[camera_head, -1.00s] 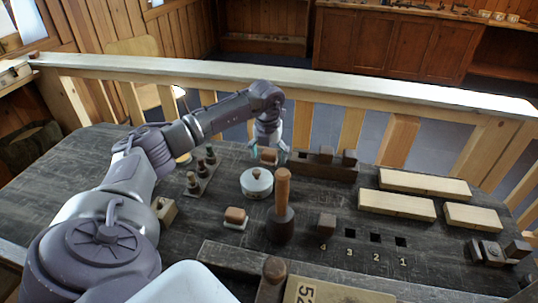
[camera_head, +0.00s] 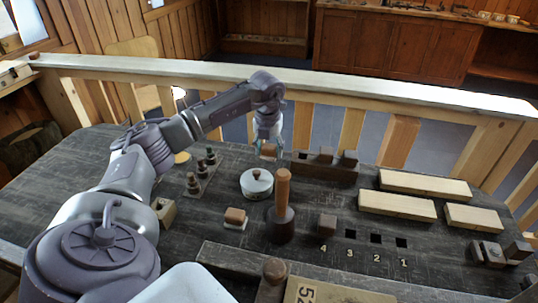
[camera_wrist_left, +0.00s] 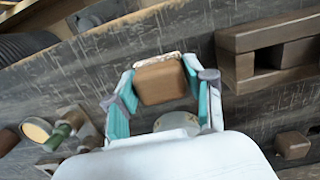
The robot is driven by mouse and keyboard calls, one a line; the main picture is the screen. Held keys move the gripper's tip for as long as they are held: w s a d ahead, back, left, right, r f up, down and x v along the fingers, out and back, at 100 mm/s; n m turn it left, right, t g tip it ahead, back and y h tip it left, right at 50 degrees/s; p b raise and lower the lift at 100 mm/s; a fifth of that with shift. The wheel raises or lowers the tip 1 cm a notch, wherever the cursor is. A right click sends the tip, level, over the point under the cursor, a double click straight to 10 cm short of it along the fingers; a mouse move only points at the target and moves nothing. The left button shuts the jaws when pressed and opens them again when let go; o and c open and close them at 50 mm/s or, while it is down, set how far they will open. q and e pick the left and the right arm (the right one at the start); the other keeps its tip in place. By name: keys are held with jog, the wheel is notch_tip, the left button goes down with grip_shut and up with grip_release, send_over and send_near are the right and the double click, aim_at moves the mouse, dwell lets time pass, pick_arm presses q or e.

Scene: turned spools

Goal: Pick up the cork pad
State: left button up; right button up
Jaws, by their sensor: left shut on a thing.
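The cork pad (camera_head: 268,151) is a small brown block with a whitish edge, near the back of the dark bench. My left gripper (camera_head: 269,146) is shut on it, one finger on each side, and it appears a little above the bench top. In the left wrist view the pad (camera_wrist_left: 160,83) sits between the teal fingertips of the gripper (camera_wrist_left: 164,95), with its pale edge on the far side. A similar brown block on a white base (camera_head: 235,217) stands nearer the front. My right gripper is not in view.
A white lidded pot (camera_head: 257,184) and a wooden mallet (camera_head: 283,215) stand in front of the held pad. A dark slotted block (camera_head: 322,170) is close on its right. Spools on a strip (camera_head: 200,172) stand left. Pale planks (camera_head: 397,205) lie right.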

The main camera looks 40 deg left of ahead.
pick_arm(q)
notch_tip(320, 180, up, 2)
jog(key=w+d+r, duration=0.2)
jog(key=w+r, duration=0.4)
jog(key=w, duration=0.5)
jog(key=shift+w+d+r+b, duration=0.2)
jog(key=shift+d+r+b, duration=0.1)
jog(key=shift+r+b, duration=0.15)
